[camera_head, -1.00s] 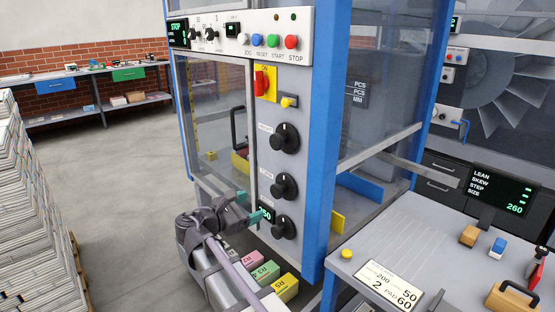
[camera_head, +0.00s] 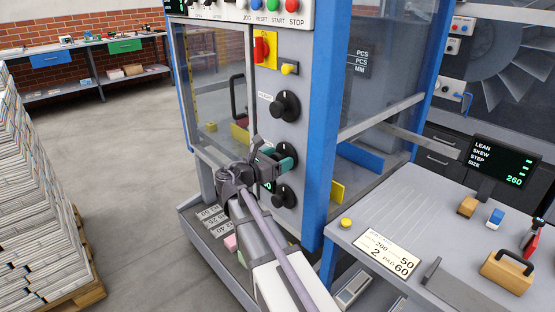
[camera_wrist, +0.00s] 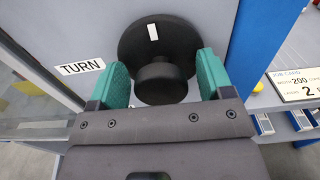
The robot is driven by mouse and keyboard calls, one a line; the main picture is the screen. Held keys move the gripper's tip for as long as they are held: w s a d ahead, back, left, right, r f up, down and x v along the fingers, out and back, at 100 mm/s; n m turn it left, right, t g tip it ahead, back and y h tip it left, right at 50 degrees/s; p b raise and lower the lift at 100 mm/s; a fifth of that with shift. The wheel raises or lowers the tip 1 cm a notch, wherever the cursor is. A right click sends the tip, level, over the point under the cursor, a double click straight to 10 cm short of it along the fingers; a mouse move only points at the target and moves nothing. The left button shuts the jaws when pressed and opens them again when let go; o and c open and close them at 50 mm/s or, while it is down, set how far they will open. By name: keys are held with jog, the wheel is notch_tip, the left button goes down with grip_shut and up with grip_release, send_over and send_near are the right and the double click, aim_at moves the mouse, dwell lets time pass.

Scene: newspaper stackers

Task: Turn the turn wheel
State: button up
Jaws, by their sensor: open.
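The turn wheel is a black round dial with a raised knob and a white mark near its top; it fills the upper middle of the wrist view (camera_wrist: 158,38). A "TURN" label (camera_wrist: 80,67) is on the grey panel to its left. My gripper (camera_wrist: 163,75) is open, with its teal fingers on the left and right of the raised knob and small gaps showing. In the head view, my gripper (camera_head: 277,160) is at the middle of three black dials (camera_head: 289,149) and partly hides it.
Another black dial (camera_head: 286,106) is above and one (camera_head: 283,196) below. A red switch (camera_head: 261,47) and yellow button (camera_head: 290,68) are higher on the panel. A blue post (camera_head: 325,130) stands close on the right, with a grey table (camera_head: 385,205) beyond.

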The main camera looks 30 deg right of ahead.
jog(key=c, duration=0.9)
